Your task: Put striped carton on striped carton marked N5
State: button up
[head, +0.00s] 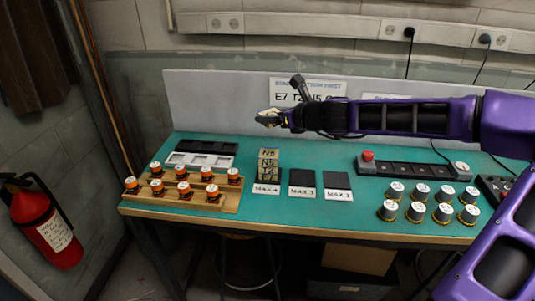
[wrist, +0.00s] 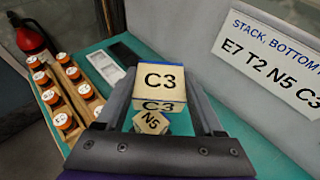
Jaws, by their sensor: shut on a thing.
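My gripper (wrist: 159,95) is shut on a striped carton marked C3 (wrist: 160,76), a tan box with a dark blue band. In the head view my gripper (head: 268,119) is in the air above the stack, and the held carton is hard to make out. The striped carton marked N5 (wrist: 151,122) shows below the held one in the wrist view, turned relative to it, with a gap between them. In the head view N5 (head: 268,153) is the top of a stack of cartons behind the MAX 4 label; the lower markings are too small to read surely.
Dark pads (head: 302,177) lie right of the stack. Orange-banded jars stand on a wooden rack (head: 224,206) at left. Several silver-topped jars (head: 417,211) and a control strip with a red button (head: 368,156) are at right. A sign (wrist: 275,62) reads E7 T2 N5 C3.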

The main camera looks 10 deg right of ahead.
aim_at(270, 154)
jog(key=shift+a, duration=0.2)
notch_tip(270, 154, down, 10)
jog(key=b, duration=0.3)
jog(key=shift+s+a+r, duration=0.1)
jog(key=shift+f+b, duration=0.25)
jog(key=shift+b, duration=0.05)
jog(key=o, duration=1.4)
jog(key=shift+r, duration=0.1)
jog(key=shift+s+r+p, duration=0.1)
jog(key=shift+r+p, duration=0.2)
jog(key=p+v, duration=0.1)
jog(key=v, duration=0.4)
jog(key=p+v, duration=0.1)
jog(key=v, duration=0.5)
jog(key=shift+s+d, duration=0.25)
jog(key=shift+d, duration=0.1)
